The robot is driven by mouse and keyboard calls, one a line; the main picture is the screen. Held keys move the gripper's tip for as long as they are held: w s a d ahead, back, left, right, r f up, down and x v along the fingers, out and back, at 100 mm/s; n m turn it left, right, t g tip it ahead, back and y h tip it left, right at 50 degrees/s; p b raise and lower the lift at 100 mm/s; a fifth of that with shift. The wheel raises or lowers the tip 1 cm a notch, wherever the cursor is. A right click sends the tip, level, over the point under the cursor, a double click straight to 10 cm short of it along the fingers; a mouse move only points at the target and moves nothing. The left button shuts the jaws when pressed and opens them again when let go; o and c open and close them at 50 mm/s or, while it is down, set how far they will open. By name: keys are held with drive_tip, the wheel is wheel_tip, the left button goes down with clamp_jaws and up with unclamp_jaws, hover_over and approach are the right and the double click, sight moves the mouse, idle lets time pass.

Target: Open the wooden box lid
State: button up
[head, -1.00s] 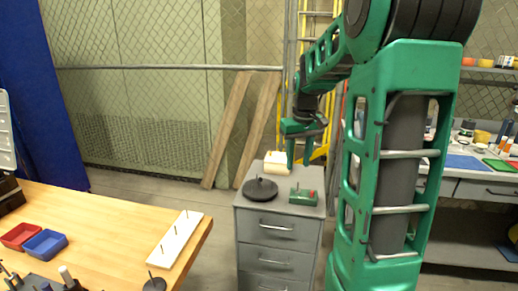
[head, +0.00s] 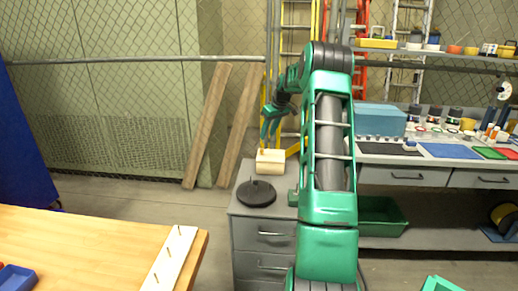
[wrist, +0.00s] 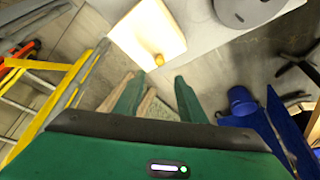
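The wooden box (head: 270,162) is a small pale block on top of the grey drawer cabinet (head: 247,210). In the wrist view the box (wrist: 147,30) shows at the top middle, with a small round knob (wrist: 159,59) at its near edge. Its lid looks shut. My gripper (head: 270,130) is above the box in the head view, fingers pointing down. In the wrist view my gripper (wrist: 158,92) is open and empty, with its two fingers apart and the knob beyond them. I see no contact with the box.
A dark round disc with a peg (head: 256,193) lies on the cabinet in front of the box. My arm covers the cabinet's right part. Two wooden planks (head: 208,125) lean behind, and a yellow ladder (head: 317,40) stands behind. A wooden table (head: 85,240) is at the left.

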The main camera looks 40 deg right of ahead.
sight(263, 151)
drive_tip(key=x, duration=1)
drive_tip(key=shift+s, duration=0.1)
clamp_jaws()
